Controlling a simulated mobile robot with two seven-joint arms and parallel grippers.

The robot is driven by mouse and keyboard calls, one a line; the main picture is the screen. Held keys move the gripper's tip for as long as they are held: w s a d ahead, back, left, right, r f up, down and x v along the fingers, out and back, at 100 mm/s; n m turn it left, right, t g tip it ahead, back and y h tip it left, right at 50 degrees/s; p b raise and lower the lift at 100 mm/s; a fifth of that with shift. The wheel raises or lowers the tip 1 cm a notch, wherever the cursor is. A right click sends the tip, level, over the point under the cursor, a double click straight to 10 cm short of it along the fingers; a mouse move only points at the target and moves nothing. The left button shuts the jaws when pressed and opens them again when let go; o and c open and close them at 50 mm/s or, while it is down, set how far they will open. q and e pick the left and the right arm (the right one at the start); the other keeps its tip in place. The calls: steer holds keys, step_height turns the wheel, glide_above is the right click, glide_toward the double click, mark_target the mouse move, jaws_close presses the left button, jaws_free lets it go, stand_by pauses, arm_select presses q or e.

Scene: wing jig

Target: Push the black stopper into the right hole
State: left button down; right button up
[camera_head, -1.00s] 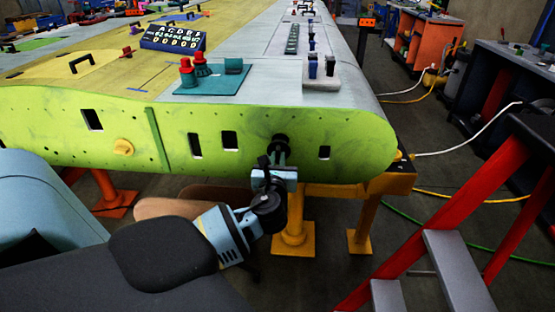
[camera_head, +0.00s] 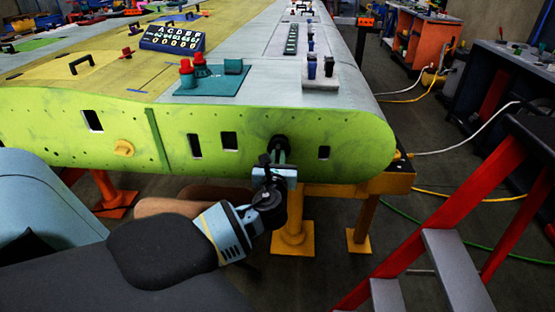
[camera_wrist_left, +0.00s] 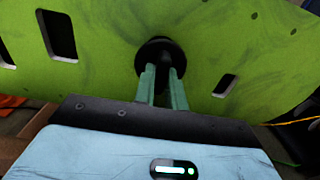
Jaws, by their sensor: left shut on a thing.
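The black stopper (camera_head: 279,143) is against the green end face of the wing (camera_head: 60,122), between a rectangular slot on its left and a smaller slot on its right. In the left wrist view the stopper (camera_wrist_left: 160,53) shows as a round black flange close to the green face. My left gripper (camera_head: 279,157) is shut on the stopper, and its two teal fingers (camera_wrist_left: 162,82) point at the face. The hole behind the stopper is hidden, so I cannot tell how deep it sits. My right gripper is not in view.
Red pegs and a teal block stand on a teal plate (camera_head: 212,84) on top. Yellow supports (camera_head: 293,230) stand below. A red step ladder (camera_head: 440,225) is at the right.

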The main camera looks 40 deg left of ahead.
arm_select(q)
steer(key=shift+x, duration=1.8)
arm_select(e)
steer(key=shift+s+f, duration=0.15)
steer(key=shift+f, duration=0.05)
arm_select(q)
steer(key=c, duration=1.4)
jaws_free()
steer(key=shift+o, duration=0.2)
steer(key=shift+s, duration=0.1)
steer(key=v, duration=0.6)
steer(key=shift+d, duration=0.1)
steer(key=shift+s+d, duration=0.4)
steer(key=shift+s, duration=0.15)
steer(key=shift+s+d, duration=0.1)
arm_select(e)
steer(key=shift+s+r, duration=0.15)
